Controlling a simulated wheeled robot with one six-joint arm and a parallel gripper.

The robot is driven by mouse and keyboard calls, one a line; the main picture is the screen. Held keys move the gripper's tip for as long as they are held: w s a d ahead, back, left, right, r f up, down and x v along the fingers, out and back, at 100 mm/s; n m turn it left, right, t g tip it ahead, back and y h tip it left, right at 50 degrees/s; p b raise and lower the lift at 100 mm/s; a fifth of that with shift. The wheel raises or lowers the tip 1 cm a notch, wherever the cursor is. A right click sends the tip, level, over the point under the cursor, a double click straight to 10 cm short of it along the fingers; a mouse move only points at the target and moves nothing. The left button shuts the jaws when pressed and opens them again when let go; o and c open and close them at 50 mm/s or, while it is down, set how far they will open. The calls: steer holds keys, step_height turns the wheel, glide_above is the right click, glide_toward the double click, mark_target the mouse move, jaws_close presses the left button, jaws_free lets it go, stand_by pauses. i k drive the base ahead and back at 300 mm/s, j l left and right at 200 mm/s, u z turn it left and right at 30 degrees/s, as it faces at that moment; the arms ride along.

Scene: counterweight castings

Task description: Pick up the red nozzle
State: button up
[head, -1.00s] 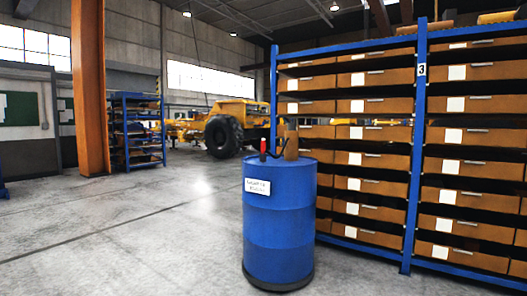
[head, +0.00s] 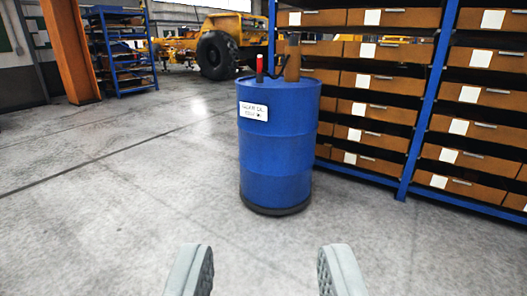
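The red nozzle (head: 259,66) stands upright on the top of a blue drum (head: 275,145), near its left side. It is small at this distance. A dark hose or handle beside it runs toward a brown cylinder (head: 292,62) on the same drum top. My gripper (head: 263,270) shows at the bottom of the view with its two grey fingers wide apart. It is open and empty, in front of the drum and well short of it.
A blue shelving rack (head: 407,160) with several brown boxes stands right behind the drum. An orange column (head: 66,50) and a smaller blue rack (head: 122,50) are at the left. A yellow vehicle (head: 222,27) is at the back. The floor before the drum is clear.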

mark_target(259, 60)
steer(key=i, duration=1.95)
steer(key=i+l+u, duration=0.1)
steer(key=i, duration=1.85)
